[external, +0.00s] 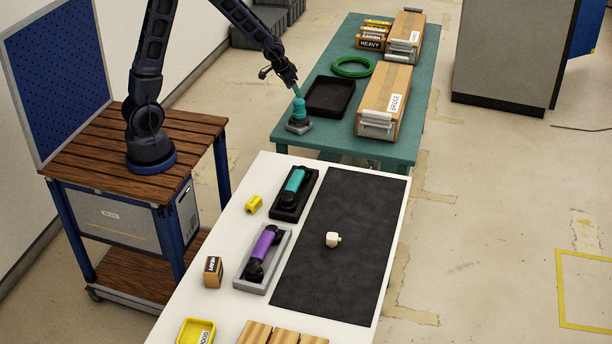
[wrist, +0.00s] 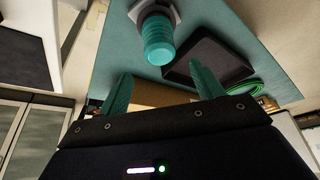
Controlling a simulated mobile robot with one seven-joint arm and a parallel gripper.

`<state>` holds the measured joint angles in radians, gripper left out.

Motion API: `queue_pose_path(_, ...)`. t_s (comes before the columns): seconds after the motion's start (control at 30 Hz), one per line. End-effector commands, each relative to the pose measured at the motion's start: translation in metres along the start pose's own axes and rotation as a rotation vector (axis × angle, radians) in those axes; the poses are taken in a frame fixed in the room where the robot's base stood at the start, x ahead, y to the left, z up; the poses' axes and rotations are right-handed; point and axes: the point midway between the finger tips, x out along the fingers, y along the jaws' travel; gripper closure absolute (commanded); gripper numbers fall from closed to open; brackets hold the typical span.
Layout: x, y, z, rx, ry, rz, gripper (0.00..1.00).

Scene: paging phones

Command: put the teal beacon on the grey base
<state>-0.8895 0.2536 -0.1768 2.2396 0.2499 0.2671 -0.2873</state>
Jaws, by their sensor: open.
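The teal beacon (external: 299,110) is a ribbed cylinder. It stands upright on the grey base (external: 299,127) near the front left corner of the teal table. In the wrist view the beacon (wrist: 158,42) shows at the top, with part of the grey base (wrist: 172,13) behind it. My gripper (external: 296,90) is just above the beacon in the external view. In the wrist view my gripper (wrist: 162,84) has its two teal fingers spread wide, with nothing held between them. The beacon's top appears clear of the fingers.
A black tray (external: 329,113), a green ring (external: 352,74) and a wooden box labelled BRIDGE (external: 377,118) are right of or behind the beacon. The white table (external: 222,262) in front holds a teal handset (external: 294,186), a purple handset (external: 263,246) and a dark mat (external: 365,210).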

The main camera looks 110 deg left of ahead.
Motion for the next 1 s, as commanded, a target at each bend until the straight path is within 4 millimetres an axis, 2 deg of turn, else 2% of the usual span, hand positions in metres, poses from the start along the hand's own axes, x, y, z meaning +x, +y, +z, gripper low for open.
queue_pose_path(0.1, -0.018, 0.000, 0.000, -0.001, 0.002, 0.000, 0.34)
queue_pose_path(0.3, -0.036, 0.000, 0.000, 0.000, 0.000, 0.000, 0.34)
queue_pose_path(0.67, -0.044, 0.002, 0.001, 0.006, 0.001, 0.001, 0.34)
queue_pose_path(0.77, -0.056, 0.013, 0.004, 0.027, 0.002, 0.002, 0.34)
queue_pose_path(0.83, -0.072, 0.027, 0.009, 0.055, 0.006, 0.005, 0.34)
queue_pose_path(1.0, -0.126, 0.070, 0.035, 0.151, 0.011, 0.018, 0.34)
